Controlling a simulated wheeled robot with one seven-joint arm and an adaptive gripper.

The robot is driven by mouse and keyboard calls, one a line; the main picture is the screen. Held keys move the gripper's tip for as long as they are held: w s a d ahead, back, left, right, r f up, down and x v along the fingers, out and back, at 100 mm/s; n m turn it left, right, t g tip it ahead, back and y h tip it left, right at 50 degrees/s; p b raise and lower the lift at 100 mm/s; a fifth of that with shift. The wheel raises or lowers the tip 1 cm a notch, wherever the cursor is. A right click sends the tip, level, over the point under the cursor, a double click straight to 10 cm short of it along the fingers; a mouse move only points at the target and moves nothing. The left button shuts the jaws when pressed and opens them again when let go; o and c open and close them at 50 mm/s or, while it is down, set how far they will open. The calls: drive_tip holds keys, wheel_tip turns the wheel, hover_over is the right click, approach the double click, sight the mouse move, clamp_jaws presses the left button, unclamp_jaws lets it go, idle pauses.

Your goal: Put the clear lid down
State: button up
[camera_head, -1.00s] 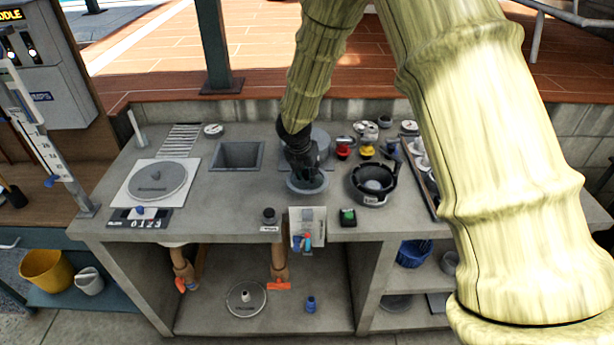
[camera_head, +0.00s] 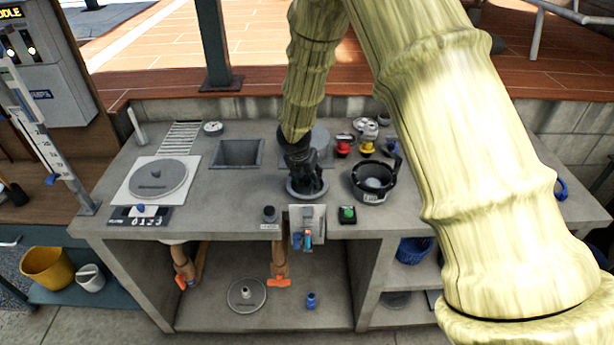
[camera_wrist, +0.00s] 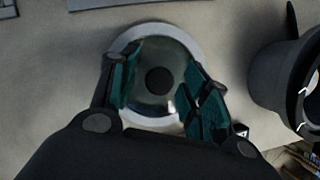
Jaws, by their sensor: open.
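The clear lid (camera_wrist: 155,109) shows in the wrist view as a round see-through disc with a pale rim and a dark central knob. In the head view the lid (camera_head: 308,198) appears to lie flat on the grey counter, near its front edge; my gripper partly covers it. My gripper (camera_wrist: 161,92) is open, pointing down over the lid. Its teal-padded fingers stand on either side of the knob, with clear gaps between them and the knob. In the head view my gripper (camera_head: 306,184) is right above the lid.
A black round housing (camera_head: 372,186) stands close to the right. A square basin (camera_head: 237,153) lies to the left. Red (camera_head: 343,147) and yellow (camera_head: 367,147) valves stand behind right. A holder (camera_head: 307,222) hangs at the counter's front edge. Bare counter lies left of the lid.

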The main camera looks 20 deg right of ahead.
drive_tip(key=shift+r, duration=0.1)
drive_tip(key=shift+s+a+r, duration=0.1)
drive_tip(key=shift+a+r, duration=0.05)
drive_tip(key=shift+r, duration=0.4)
drive_tip(key=b+v, duration=0.1)
drive_tip(key=v, duration=1)
drive_tip(key=shift+b, duration=0.3)
